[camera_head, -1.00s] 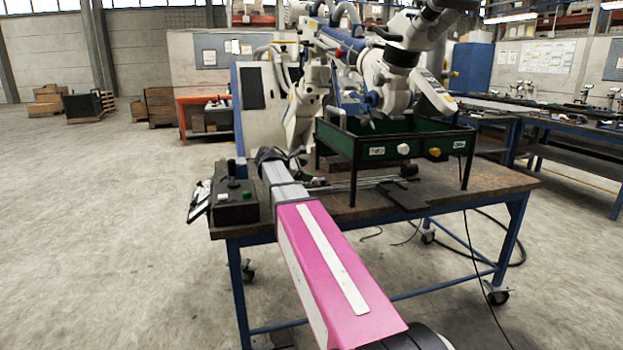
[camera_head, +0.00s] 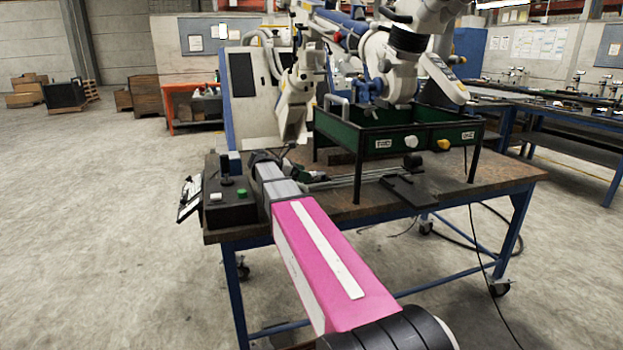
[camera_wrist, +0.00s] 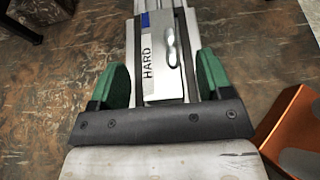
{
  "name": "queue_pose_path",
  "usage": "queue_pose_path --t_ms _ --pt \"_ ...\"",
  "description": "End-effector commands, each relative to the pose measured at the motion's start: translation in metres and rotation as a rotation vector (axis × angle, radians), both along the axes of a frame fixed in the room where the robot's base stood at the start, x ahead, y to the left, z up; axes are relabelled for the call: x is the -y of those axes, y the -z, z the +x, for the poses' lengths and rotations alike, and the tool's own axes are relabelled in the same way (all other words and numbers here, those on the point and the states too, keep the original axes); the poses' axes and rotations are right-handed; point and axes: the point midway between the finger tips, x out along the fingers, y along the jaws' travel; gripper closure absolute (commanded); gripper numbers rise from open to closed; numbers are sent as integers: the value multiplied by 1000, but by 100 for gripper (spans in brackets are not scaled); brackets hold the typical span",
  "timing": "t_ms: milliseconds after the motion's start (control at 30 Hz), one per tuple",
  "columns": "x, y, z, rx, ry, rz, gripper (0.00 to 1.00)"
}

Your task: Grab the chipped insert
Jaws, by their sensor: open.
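My gripper (camera_wrist: 160,82) is open in the wrist view, with one green-padded finger on each side of a pale metal piece marked "HARD" (camera_wrist: 155,75). This piece has a rounded silver part (camera_wrist: 171,45) and a blue patch at its far end. It lies over a metal rail (camera_wrist: 186,12) on the brown bench top. I cannot tell whether the fingers touch it. I cannot make out a chip, so I cannot tell which thing is the chipped insert. In the head view my arm reaches over the bench, and its end is too small to read.
An orange block (camera_wrist: 292,128) is close to my gripper's right side. A green-walled tray (camera_head: 345,134) on black legs stands behind my arm. A control box with a joystick (camera_head: 230,205) sits at the bench's left end. A white robot arm (camera_head: 297,100) stands behind.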

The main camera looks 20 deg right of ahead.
Motion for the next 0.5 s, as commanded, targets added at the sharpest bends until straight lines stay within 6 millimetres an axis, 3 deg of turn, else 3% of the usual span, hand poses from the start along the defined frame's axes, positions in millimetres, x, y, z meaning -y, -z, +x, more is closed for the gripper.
queue_pose_path --t_ms 133,400,500 --pt "20 8 0 0 1 0 28" --pt "23 11 0 0 0 6 28" --pt "23 12 0 0 0 6 60"
